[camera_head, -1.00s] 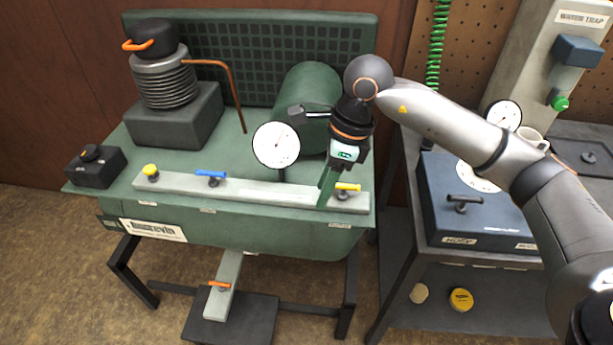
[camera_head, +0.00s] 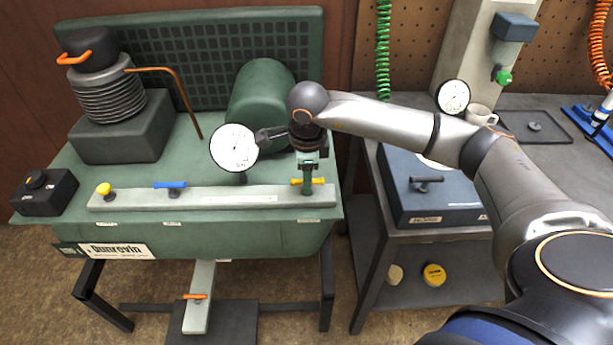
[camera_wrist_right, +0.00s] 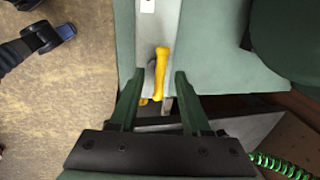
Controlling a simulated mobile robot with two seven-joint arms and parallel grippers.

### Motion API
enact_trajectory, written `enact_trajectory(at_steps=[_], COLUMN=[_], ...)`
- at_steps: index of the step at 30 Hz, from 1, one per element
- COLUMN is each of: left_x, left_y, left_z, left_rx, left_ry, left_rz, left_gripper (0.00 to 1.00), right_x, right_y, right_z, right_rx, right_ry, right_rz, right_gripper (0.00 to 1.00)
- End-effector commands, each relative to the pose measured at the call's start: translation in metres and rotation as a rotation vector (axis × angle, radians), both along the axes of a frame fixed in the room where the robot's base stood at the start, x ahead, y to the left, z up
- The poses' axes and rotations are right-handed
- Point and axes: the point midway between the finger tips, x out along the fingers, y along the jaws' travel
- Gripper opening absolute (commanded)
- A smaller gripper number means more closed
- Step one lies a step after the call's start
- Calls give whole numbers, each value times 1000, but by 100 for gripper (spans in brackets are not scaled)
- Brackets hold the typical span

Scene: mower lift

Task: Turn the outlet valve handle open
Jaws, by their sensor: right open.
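A yellow lever handle (camera_head: 319,181) sits on a small valve at the right end of the pale bar (camera_head: 215,199) along the green tank's front. In the right wrist view the handle (camera_wrist_right: 162,62) lies lengthwise between the fingers. My right gripper (camera_head: 308,187) points down over this valve in the head view. In the wrist view the right gripper (camera_wrist_right: 159,77) is open, with a green finger on each side of the handle and visible gaps. The fingers partly hide the valve in the head view.
A blue handle (camera_head: 170,185) and a yellow knob (camera_head: 104,189) stand farther left on the bar. A round white gauge (camera_head: 234,148) stands left of my right gripper, and a green cylinder (camera_head: 262,104) behind it. A blue box (camera_head: 435,195) sits on the right-hand bench.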

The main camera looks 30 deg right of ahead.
Motion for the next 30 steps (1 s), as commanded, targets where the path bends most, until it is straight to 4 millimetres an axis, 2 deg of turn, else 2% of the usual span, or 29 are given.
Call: enact_trajectory(at_steps=[4,13,25,30], left_x=[0,0,0,0], left_y=[0,0,0,0], left_z=[0,0,0,0], left_rx=[0,0,0,0], left_ry=[0,0,0,0], left_rz=[0,0,0,0], left_gripper=[50,50,50,50], right_x=[1,2,2,2], right_y=[-1,-1,-1,-1], right_z=[-10,-11,-11,-11], right_rx=[0,1,1,1], right_ry=[0,0,-1,-2], right_rz=[0,1,0,0], right_gripper=[47,46,1,0])
